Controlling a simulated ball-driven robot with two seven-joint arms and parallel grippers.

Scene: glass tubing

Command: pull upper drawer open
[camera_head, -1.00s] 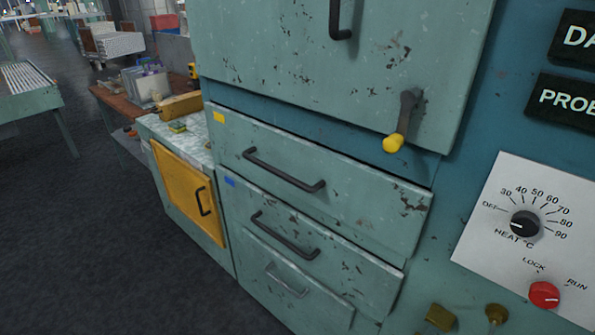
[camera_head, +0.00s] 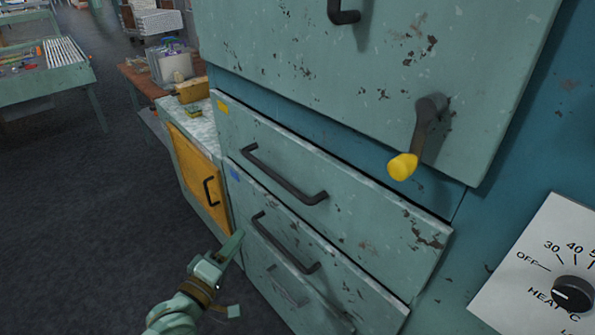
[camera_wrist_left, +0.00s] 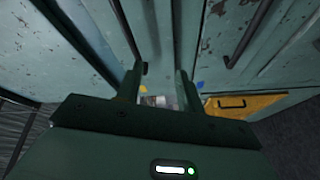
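The upper drawer (camera_head: 375,215) is a chipped grey-green front with a yellow tag and a dark bar handle (camera_head: 285,176); it looks shut. My left gripper (camera_head: 238,272) is low at the left, in front of the drawers' left edge, below and left of that handle and apart from it. In the left wrist view its two fingers (camera_wrist_left: 159,85) are spread with nothing between them; a dark handle (camera_wrist_left: 128,38) lies beyond the left finger. My right gripper is in neither view.
A lower drawer with a blue tag (camera_head: 234,173) and its own handle (camera_head: 284,243) sits directly below. Above is a large door with a yellow-tipped lever (camera_head: 403,166). A yellow cabinet door (camera_head: 195,174) is at the left. The dark floor (camera_head: 80,230) is clear.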

